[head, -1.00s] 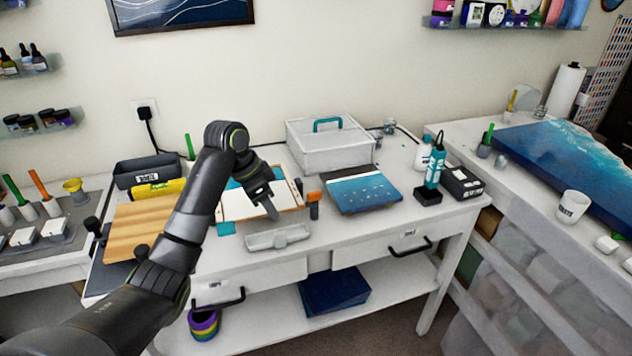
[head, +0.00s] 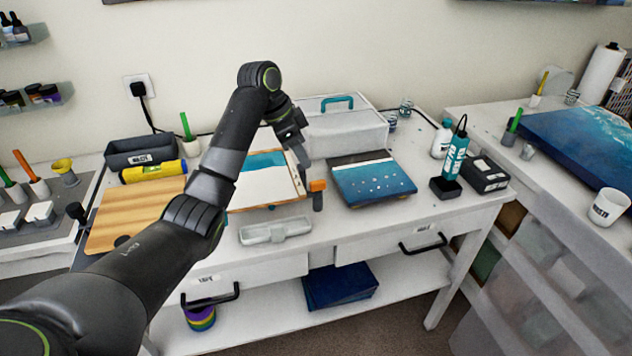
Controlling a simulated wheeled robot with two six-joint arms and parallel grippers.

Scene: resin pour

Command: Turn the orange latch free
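The orange latch (head: 317,186) sits on top of a dark clamp post at the right edge of a wood-framed panel (head: 243,198). The panel is white with a teal band at its back. My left gripper (head: 304,163) hangs tilted just above and behind the latch, slightly to its left. Its fingers show as a narrow grey shape seen side-on. The gap between them cannot be made out, and no touch with the latch is clear. My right gripper is not in view.
A blue seascape panel (head: 372,183) lies right of the latch. A white box with a teal handle (head: 345,134) stands behind. A clear shallow tray (head: 276,230) lies in front. A teal bottle (head: 455,152) stands at the right. My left arm covers the table's left part.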

